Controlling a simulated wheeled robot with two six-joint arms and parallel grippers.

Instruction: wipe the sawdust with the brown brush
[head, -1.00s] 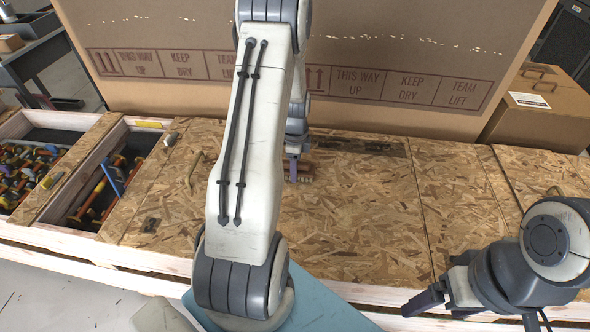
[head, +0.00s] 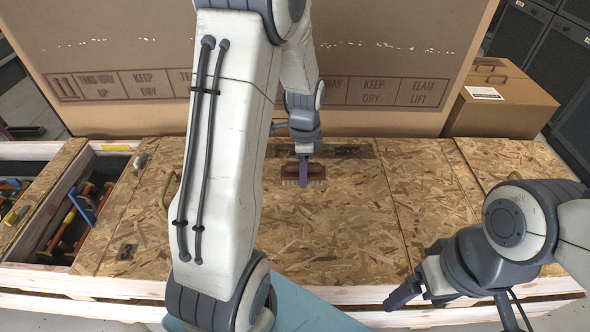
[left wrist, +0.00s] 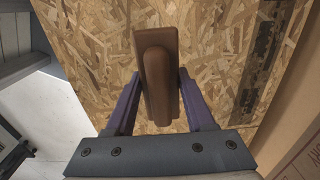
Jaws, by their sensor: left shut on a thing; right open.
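The brown brush (head: 317,170) is at the back middle of the wooden board, bristles down, at or just above the surface; contact is unclear. My left gripper (head: 303,176) is shut on its handle from above. In the left wrist view the brush (left wrist: 156,70) sits between the purple fingers (left wrist: 160,98), its long handle running up the picture. My right gripper (head: 392,300) is open and empty near the board's front edge. I cannot make out sawdust against the speckled board (head: 370,225).
A large cardboard box (head: 400,50) stands close behind the board; a smaller carton (head: 500,105) is at the back right. Open bins of tools (head: 75,215) lie at the left. A dark strip (left wrist: 262,60) marks the board's back. The board's right half is clear.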

